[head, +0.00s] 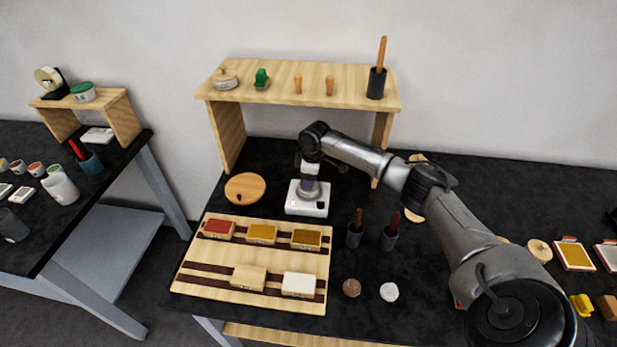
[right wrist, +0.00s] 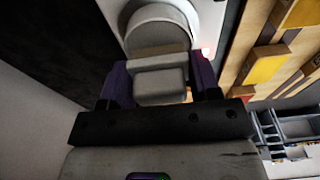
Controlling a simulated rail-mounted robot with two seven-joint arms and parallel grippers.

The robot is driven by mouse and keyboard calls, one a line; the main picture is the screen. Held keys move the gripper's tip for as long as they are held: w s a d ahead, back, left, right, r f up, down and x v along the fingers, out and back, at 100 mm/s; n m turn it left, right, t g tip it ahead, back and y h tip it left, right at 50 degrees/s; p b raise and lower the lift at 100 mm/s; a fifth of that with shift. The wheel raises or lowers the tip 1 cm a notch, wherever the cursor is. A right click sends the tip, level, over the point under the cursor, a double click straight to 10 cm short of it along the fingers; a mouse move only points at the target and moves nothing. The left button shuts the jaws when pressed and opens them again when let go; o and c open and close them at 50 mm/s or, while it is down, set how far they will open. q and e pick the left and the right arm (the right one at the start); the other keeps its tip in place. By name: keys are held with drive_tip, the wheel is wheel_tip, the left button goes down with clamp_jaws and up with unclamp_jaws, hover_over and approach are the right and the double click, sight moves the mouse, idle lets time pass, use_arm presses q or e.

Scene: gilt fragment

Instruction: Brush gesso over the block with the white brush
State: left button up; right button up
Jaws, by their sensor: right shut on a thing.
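My right gripper (head: 309,181) reaches down over a white appliance (head: 294,207) with a round grey pot (head: 309,195) on it. In the right wrist view its purple fingers are shut on a pale grey piece (right wrist: 160,86) beside the pot (right wrist: 158,30); I cannot tell whether they are joined. Brown-handled brushes stand in two dark cups (head: 355,238) (head: 389,240); their bristles are hidden, so I cannot tell which is white. A cream-white block (head: 299,285) lies at the front right of the wooden board (head: 211,280). A white-topped round pot (head: 389,292) stands right of the board. My left gripper is out of view.
The board also holds a red block (head: 218,228), two ochre blocks (head: 262,233) (head: 306,238) and a tan block (head: 248,277). A brown-topped pot (head: 352,288) stands near the white one. A wooden shelf (head: 311,79) stands behind, with a round wooden disc (head: 245,188) in front.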

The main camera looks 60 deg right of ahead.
drive_tip(key=shift+f, duration=0.45)
idle(0.3)
idle(0.7)
idle(0.6)
drive_tip(key=shift+f+p, duration=0.15)
drive_tip(key=shift+p, duration=0.3)
idle(0.5)
idle(0.6)
